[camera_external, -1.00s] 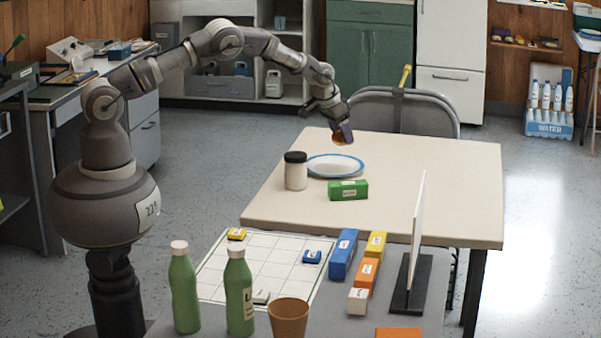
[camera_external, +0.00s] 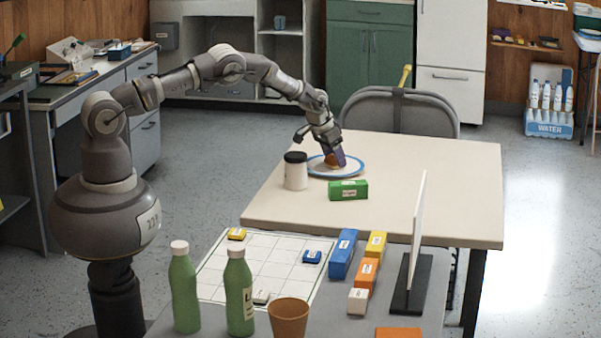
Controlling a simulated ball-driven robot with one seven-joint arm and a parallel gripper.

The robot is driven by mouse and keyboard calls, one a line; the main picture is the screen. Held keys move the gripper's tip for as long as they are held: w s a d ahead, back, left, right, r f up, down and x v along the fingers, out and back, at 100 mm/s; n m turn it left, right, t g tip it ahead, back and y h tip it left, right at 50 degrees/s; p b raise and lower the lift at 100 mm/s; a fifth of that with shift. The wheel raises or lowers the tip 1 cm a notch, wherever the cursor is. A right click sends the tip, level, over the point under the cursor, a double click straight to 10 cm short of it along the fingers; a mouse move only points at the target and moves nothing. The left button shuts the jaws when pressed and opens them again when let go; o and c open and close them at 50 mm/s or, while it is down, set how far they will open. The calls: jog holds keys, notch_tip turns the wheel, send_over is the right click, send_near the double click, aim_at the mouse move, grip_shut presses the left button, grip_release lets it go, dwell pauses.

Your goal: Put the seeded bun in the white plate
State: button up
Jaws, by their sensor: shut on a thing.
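The white plate (camera_external: 352,170) with a blue rim lies on the beige table. My gripper (camera_external: 333,161) is over the plate, pointing down, and is shut on the seeded bun (camera_external: 330,162). The bun shows as a small brown shape, partly hidden by the fingers. It is low over the left-middle part of the plate; I cannot tell whether it touches the plate. Its seeds are too small to see.
A white jar (camera_external: 296,172) with a black lid stands close to the plate's left. A green box (camera_external: 348,190) lies just in front of the plate. A folding chair (camera_external: 400,110) is behind the table (camera_external: 440,190), whose right side is clear.

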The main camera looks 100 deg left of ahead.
jog(key=shift+f, duration=0.1)
jog(key=o, duration=1.1)
jog(key=shift+o, duration=0.2)
